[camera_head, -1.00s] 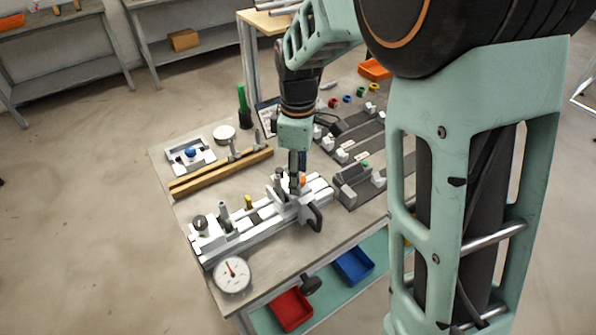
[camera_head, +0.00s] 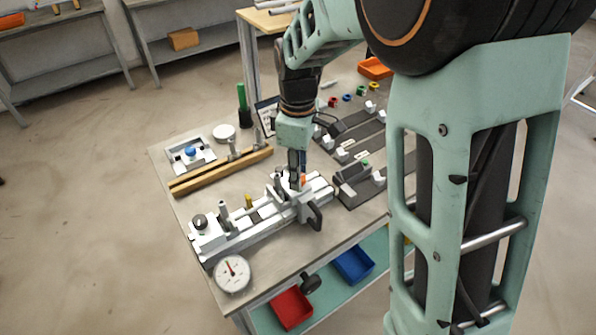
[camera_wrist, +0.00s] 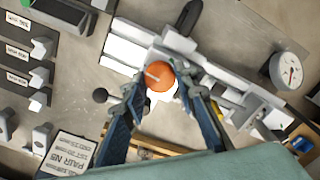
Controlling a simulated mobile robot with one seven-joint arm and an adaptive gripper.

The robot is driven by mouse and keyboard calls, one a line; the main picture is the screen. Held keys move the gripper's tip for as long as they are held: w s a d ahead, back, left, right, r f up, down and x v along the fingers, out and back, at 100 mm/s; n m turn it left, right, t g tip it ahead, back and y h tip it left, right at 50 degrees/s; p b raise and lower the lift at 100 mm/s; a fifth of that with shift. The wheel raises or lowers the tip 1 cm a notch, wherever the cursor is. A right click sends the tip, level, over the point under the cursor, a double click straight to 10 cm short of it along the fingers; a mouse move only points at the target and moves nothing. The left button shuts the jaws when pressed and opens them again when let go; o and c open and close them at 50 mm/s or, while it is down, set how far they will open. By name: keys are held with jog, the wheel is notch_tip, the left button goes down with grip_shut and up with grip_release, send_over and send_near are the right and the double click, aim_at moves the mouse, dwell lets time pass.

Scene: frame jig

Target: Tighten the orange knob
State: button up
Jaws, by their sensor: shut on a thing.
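The orange knob (camera_wrist: 160,76) sits on the white and grey jig in the wrist view, with a pale line across its top. In the head view only a sliver of the knob (camera_head: 303,180) shows beside my fingers. My gripper (camera_wrist: 158,90) points down over the jig, with one dark finger on each side of the knob, shut on it. In the head view my gripper (camera_head: 297,182) is at the right part of the jig (camera_head: 262,226). The contact between fingertips and knob is partly hidden.
A black handle (camera_head: 315,217) sticks out beside the knob. A dial gauge (camera_head: 232,273) lies at the table's near corner. A wooden bar (camera_head: 222,172) with upright pins lies behind the jig. Dark rails with white blocks (camera_head: 342,155) stand to the right.

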jog(key=m, duration=1.5)
jog(key=shift+m+p, duration=0.3)
jog(key=shift+m, duration=0.1)
jog(key=m, duration=0.5)
jog(key=shift+m, duration=0.3)
jog(key=o, duration=1.2)
jog(key=shift+c, duration=0.2)
jog(key=shift+r, duration=0.1)
notch_tip(320, 180, up, 12)
